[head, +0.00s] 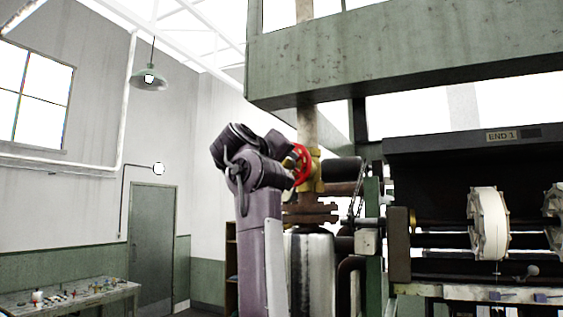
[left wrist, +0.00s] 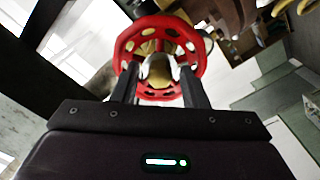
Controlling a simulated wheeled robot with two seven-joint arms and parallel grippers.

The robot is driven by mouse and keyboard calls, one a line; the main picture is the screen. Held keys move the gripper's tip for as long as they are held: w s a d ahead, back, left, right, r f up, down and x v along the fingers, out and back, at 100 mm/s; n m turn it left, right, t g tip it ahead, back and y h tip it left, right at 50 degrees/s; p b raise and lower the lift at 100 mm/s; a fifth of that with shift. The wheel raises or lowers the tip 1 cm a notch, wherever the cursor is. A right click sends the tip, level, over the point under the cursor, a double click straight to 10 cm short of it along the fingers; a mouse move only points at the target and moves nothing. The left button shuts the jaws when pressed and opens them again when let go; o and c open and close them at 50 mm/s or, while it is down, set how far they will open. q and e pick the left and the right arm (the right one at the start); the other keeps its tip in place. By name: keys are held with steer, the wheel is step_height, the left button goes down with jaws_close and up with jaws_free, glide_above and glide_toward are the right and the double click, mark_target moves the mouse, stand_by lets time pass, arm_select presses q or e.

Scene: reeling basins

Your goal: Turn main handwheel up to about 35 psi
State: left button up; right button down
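The red main handwheel (head: 302,163) sits on a brass valve body (head: 316,172) on the vertical pipe, right of my left arm in the head view. My left gripper (head: 290,170) is right up at the wheel, and its wrist hides the wheel's left part. In the left wrist view the red handwheel (left wrist: 196,44) is close ahead, with round holes and a brass hub. The two fingers of my left gripper (left wrist: 157,72) are apart, one on each side of the hub, overlapping the wheel. Firm contact cannot be made out. No readable pressure gauge shows. My right gripper is out of view.
A green steel beam (head: 400,55) hangs above the valve. A dark machine marked END 1 (head: 460,145) with white reels (head: 490,224) stands at the right. A cluttered workbench (head: 75,296) is at the lower left. Open room lies left of my arm.

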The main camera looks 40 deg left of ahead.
arm_select(q)
steer(key=shift+s, duration=0.1)
steer(key=c, duration=0.9)
steer(key=shift+o, duration=0.2)
steer(key=n, duration=0.7)
steer(key=shift+d+r, duration=0.1)
steer(key=n, duration=0.9)
steer(key=shift+d, duration=0.1)
steer(key=n, duration=0.5)
steer(key=shift+n, duration=0.4)
steer(key=n, duration=0.7)
steer(key=o, duration=0.8)
steer(key=shift+o, duration=0.3)
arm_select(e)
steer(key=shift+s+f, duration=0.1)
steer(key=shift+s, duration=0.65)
arm_select(q)
steer(key=shift+a, duration=0.2)
steer(key=shift+c, duration=0.4)
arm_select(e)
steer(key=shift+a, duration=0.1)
